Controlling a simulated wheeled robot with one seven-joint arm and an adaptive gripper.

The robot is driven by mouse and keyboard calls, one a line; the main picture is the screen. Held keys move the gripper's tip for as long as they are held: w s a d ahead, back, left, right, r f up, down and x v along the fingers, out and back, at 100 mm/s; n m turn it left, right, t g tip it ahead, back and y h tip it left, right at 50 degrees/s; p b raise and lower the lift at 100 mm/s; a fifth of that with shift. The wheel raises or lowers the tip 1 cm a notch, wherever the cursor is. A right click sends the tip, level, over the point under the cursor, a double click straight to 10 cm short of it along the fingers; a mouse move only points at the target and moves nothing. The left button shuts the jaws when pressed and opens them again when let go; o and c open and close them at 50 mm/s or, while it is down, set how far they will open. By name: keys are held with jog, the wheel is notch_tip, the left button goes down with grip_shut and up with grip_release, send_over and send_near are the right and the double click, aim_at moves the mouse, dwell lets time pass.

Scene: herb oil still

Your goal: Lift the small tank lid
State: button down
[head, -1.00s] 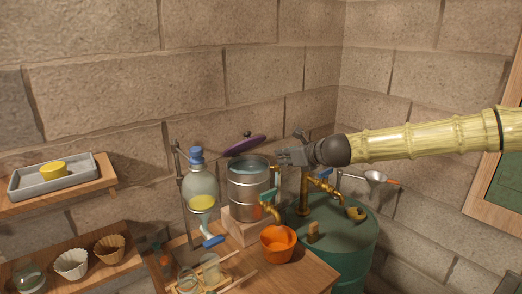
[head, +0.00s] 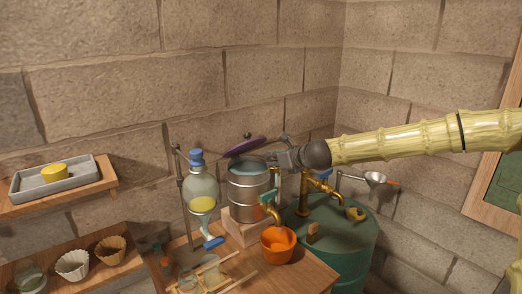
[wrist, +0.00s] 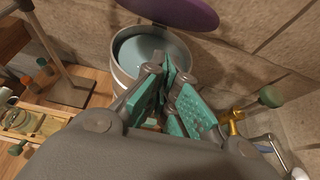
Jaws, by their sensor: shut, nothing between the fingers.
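The small tank (head: 248,190) is a ribbed steel cylinder on a wooden block, open at the top with bluish liquid inside. Its purple lid (head: 243,146) stands tilted up at the back of the tank, clear of the front rim, with a dark knob on it. In the wrist view the lid (wrist: 188,10) shows at the top edge, above the open tank (wrist: 125,52). My gripper (head: 277,158) is shut and empty, at the right side of the tank's rim and below the lid. Its teal-padded fingers (wrist: 170,80) overlap the tank's rim in the wrist view.
An orange bucket (head: 278,244) sits in front under a brass tap. A green drum (head: 345,240) with brass taps stands right. Stone walls close off the back.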

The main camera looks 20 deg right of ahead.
aim_at(243, 144)
jog(key=w+p, duration=0.1)
jog(key=w, duration=0.1)
jog(key=w+a+p, duration=0.1)
jog(key=w, duration=0.2)
jog(key=shift+a+r, duration=0.1)
jog(key=shift+r, duration=0.05)
jog(key=shift+w+a+r+p, duration=0.25)
jog(key=shift+r+p, duration=0.25)
jog(key=shift+w, duration=0.2)
jog(key=shift+d, duration=0.1)
jog(key=shift+r, duration=0.1)
jog(key=shift+w+a+r+p, duration=0.25)
jog(key=shift+w+r, duration=0.4)
jog(key=shift+r, duration=0.35)
jog(key=shift+w+a+r+p, duration=0.2)
jog(key=shift+w+r, duration=0.4)
jog(key=shift+r, duration=0.35)
jog(key=shift+d+f, duration=0.1)
